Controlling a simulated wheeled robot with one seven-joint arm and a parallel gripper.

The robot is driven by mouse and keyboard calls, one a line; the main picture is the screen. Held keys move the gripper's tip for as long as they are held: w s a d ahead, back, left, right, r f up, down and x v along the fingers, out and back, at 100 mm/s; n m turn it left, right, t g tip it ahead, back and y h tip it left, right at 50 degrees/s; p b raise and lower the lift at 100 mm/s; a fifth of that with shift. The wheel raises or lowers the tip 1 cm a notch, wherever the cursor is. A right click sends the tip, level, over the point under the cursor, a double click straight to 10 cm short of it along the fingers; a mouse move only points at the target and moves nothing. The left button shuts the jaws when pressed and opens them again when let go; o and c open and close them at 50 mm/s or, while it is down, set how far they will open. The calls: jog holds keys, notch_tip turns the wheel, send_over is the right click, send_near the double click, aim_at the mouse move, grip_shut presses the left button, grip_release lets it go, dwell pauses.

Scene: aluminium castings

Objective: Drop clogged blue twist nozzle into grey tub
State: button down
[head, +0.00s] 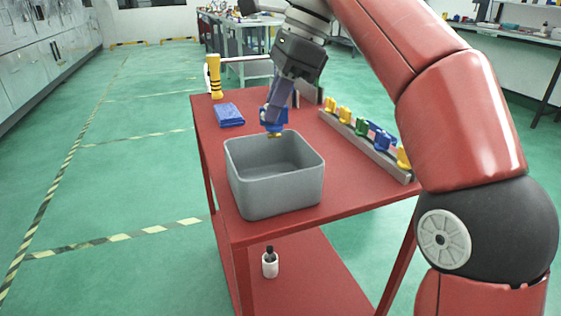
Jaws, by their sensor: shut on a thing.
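My gripper (275,106) points down over the far side of the grey tub. It is shut on the blue twist nozzle (273,126), which has a yellowish lower end and hangs just above or behind the tub's far rim; I cannot tell which. The grey tub (275,192) stands on the red table near its front left, and the part of its inside that I see looks empty. The fingertips are partly hidden by the nozzle and the viewing angle.
A rail (372,149) with several yellow, green and blue nozzles runs along the table's right side. A blue folded cloth (229,115) and a yellow-and-black post (214,76) are at the back left. A small white bottle (270,264) stands on the lower shelf.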

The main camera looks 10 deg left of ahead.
aim_at(281, 123)
jog(key=shift+w+f, duration=0.15)
jog(key=shift+f, duration=2.8)
jog(key=c, duration=1.5)
grip_release()
jog(key=shift+o, duration=0.2)
